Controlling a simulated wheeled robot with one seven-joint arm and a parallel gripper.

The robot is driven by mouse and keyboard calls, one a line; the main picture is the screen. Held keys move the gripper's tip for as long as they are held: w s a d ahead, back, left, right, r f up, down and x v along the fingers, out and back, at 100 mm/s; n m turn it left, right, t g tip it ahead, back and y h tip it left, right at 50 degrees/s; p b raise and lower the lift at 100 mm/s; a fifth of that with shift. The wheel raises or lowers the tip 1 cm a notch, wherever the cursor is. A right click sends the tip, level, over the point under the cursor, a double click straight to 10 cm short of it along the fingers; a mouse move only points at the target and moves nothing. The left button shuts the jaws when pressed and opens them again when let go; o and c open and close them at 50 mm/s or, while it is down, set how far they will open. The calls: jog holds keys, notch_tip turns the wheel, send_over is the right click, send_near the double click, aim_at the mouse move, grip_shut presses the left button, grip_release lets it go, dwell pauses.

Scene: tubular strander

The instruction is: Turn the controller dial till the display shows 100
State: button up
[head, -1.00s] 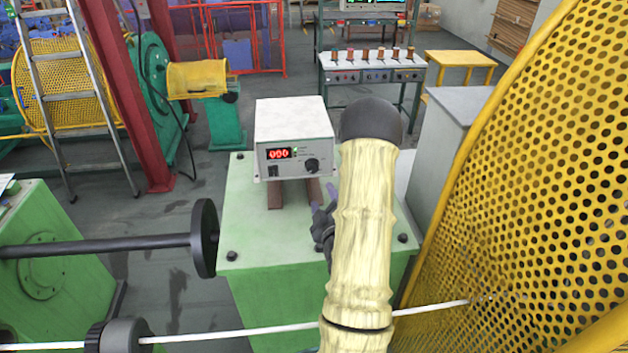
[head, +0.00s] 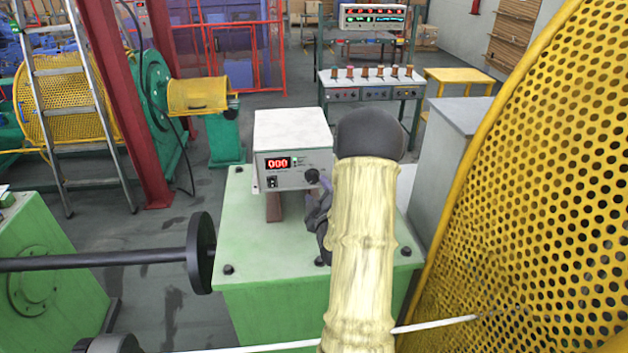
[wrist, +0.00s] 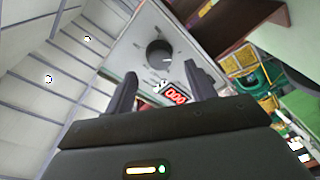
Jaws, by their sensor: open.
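The controller (head: 292,130) is a white box on a green machine block, its front panel facing me. Its red display (head: 278,163) reads 000. The black dial (head: 312,176) is at the right of the panel; in the wrist view the dial (wrist: 158,54) sits beyond and between my fingertips, apart from them. The display also shows in the wrist view (wrist: 176,97). My gripper (head: 322,190) is open and empty just in front of the dial, partly hidden by my forearm in the head view. Its two fingers show in the wrist view (wrist: 160,82).
The green block (head: 300,285) carries the controller. A yellow perforated guard (head: 540,190) rises close on the right. A dark shaft with a disc (head: 201,253) lies to the left. A white strand (head: 430,327) crosses in front.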

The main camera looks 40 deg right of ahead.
aim_at(313, 180)
jog(key=p+x, duration=0.1)
jog(key=x, duration=0.2)
jog(key=shift+w+d+r+p, duration=0.15)
jog(key=shift+w+p, duration=0.2)
jog(key=shift+w+d, duration=0.25)
jog(key=shift+w, duration=0.2)
jog(key=c, duration=1)
